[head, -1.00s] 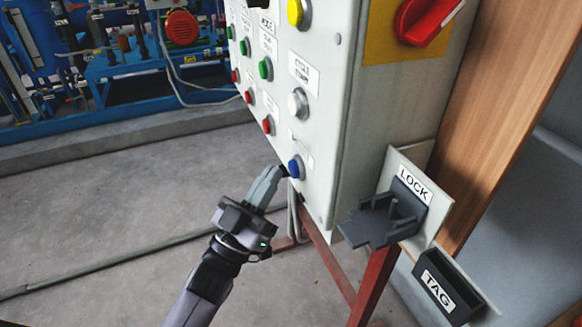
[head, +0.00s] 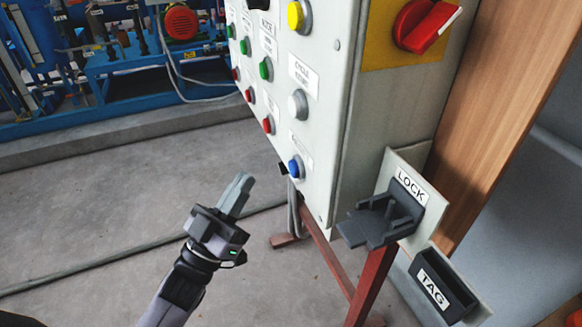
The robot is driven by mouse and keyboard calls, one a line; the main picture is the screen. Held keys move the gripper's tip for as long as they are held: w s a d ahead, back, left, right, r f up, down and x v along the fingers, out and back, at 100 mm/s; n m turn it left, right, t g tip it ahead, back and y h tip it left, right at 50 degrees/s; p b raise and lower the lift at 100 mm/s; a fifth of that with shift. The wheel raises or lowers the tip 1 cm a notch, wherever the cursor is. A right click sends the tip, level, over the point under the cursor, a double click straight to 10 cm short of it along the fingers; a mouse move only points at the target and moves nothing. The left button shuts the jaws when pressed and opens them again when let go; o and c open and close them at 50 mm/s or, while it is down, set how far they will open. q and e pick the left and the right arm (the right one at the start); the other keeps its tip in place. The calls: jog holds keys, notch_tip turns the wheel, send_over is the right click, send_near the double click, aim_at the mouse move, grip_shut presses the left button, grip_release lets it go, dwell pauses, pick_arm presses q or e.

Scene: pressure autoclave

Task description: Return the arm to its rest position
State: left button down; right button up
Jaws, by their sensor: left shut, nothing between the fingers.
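My left gripper (head: 243,181) is shut and empty, with its arm coming in from the lower left. It hangs over the grey floor, pointing up and slightly right. Its fingertips are apart from the control panel (head: 345,150), to the left of the blue button (head: 295,168) near the panel's lower corner. My right gripper does not show.
The panel carries several buttons, including a white one (head: 298,103) and a yellow one (head: 299,15), and a red rotary switch (head: 427,25) on its side. The LOCK holder (head: 385,218) and TAG box (head: 440,285) stick out at the right. Floor (head: 100,210) to the left is free.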

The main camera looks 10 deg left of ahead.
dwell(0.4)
pick_arm(q)
jog(key=s+a+f+n+g+y, duration=0.1)
jog(key=s+f+g+y, duration=0.3)
jog(key=f, duration=0.9)
jog(key=s+a+f+n+g+y, duration=0.1)
jog(key=s+f+g+y, duration=0.3)
jog(key=s+f+g, duration=0.4)
jog(key=s+a+f, duration=0.1)
jog(key=s+f, duration=0.2)
jog(key=f, duration=0.3)
jog(key=shift+f, duration=0.3)
